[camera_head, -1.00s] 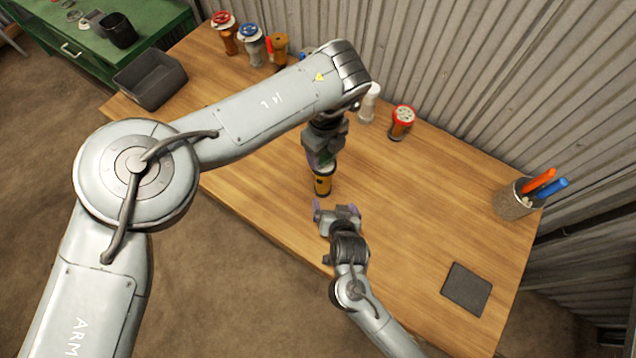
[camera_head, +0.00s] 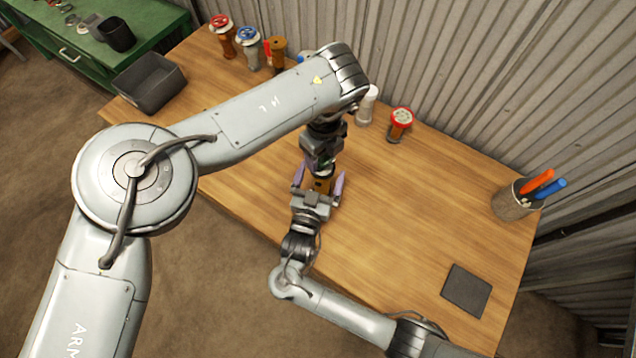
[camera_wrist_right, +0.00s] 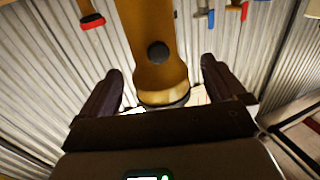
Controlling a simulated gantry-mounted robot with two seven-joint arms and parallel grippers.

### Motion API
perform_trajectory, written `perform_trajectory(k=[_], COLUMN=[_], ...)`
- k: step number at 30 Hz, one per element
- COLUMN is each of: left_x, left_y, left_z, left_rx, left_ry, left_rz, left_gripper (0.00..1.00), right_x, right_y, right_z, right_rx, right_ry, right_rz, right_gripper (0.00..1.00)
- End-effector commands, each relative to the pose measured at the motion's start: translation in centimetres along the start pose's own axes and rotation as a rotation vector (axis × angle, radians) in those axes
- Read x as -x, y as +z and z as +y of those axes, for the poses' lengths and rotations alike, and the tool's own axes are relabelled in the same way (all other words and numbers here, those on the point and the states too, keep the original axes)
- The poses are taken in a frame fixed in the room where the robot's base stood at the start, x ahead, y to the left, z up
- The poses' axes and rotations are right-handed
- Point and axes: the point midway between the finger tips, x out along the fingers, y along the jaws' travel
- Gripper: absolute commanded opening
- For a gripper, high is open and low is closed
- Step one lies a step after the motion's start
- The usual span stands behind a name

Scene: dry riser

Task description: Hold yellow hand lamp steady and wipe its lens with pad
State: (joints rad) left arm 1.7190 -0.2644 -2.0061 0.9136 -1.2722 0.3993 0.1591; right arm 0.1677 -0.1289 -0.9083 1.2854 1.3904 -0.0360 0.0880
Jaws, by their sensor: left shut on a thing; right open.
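The yellow hand lamp (camera_head: 319,185) stands at the middle of the table below my left gripper (camera_head: 321,164), which is shut on it from above; the contact is mostly hidden. My right gripper (camera_head: 318,180) is open, one finger on each side of the lamp. In the right wrist view the lamp's yellow body (camera_wrist_right: 158,75), with a dark round button and a flared end, lies between the open fingers, with gaps on both sides. Its lens face is not visible. A dark grey square pad (camera_head: 466,290) lies flat at the table's right front.
A pen cup (camera_head: 517,200) stands at the right. The table's middle right is clear.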

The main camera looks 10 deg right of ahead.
Motion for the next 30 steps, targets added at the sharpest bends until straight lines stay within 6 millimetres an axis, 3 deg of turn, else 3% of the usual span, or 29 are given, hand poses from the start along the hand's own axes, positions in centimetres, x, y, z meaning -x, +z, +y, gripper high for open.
perform_trajectory(k=[6, 15, 28, 30], left_x=[0.0, 0.0, 0.0, 0.0], left_y=[0.0, 0.0, 0.0, 0.0], left_z=[0.0, 0.0, 0.0, 0.0], left_rx=[0.000, 0.000, 0.000, 0.000], left_ry=[0.000, 0.000, 0.000, 0.000], left_rz=[0.000, 0.000, 0.000, 0.000], left_gripper=[0.36, 0.36, 0.36, 0.36], right_x=[-1.4, -1.5, -1.5, -1.5], right_y=[0.0, 0.0, 0.0, 0.0], right_z=[0.0, 0.0, 0.0, 0.0], right_rx=[-0.001, -0.001, -0.001, -0.001], right_ry=[0.000, 0.000, 0.000, 0.000], right_rz=[-0.001, -0.002, -0.003, -0.003], right_gripper=[0.97, 0.96, 0.30, 0.29])
